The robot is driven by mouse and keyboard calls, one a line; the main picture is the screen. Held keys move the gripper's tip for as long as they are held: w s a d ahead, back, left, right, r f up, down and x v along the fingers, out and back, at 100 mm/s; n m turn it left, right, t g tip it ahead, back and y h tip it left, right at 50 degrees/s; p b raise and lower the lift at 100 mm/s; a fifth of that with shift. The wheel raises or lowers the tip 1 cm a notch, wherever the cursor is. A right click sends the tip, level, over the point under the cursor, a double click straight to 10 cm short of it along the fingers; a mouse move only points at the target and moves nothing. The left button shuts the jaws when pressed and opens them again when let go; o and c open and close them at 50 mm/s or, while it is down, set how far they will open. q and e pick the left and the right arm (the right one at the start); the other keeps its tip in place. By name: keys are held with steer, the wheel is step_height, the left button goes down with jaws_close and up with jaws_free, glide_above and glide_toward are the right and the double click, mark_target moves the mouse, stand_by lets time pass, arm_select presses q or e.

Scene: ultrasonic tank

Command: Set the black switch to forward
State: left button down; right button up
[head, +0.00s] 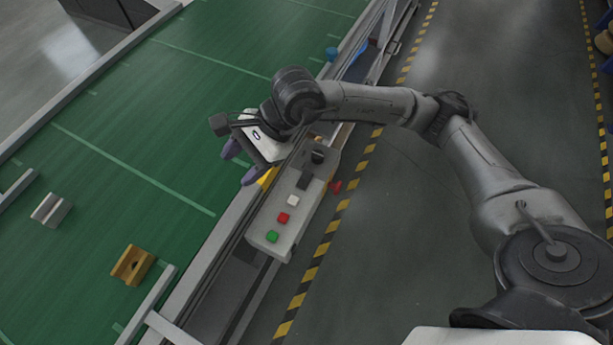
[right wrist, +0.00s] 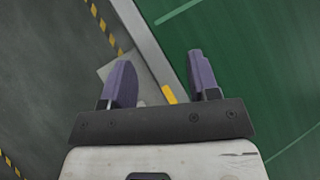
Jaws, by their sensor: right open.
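The grey control box (head: 268,222) is fixed along the near side of the green conveyor in the head view. The black switch (head: 317,156) stands at its upper end, beside my right forearm. Which way it is set is too small to tell. My right gripper (head: 240,163) is open and empty, left of the box and over the conveyor's edge. In the right wrist view the open fingers (right wrist: 160,68) straddle the conveyor rail, and a corner of the grey box (right wrist: 105,73) shows behind the left finger. My left gripper is not in view.
The box also carries white (head: 292,201), red (head: 282,217) and green (head: 271,237) buttons, and a red part (head: 336,187) at its side. A silver block (head: 51,210) and an ochre block (head: 132,265) lie on the conveyor (head: 180,140). The floor right of the box is clear.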

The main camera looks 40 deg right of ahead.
steer(key=d+f+n+h, duration=0.1)
steer(key=d+f+h, duration=0.3)
steer(key=d, duration=0.1)
steer(key=n+g+h, duration=0.2)
steer(key=g+h, duration=0.1)
steer(key=h, duration=0.2)
glide_toward(302, 185)
steer(key=shift+n, duration=0.3)
step_height(302, 185, down, 7)
steer(key=shift+s+r+b, duration=0.1)
steer(key=shift+s+b, duration=0.05)
steer(key=shift+b, duration=0.7)
steer(key=shift+f, duration=0.75)
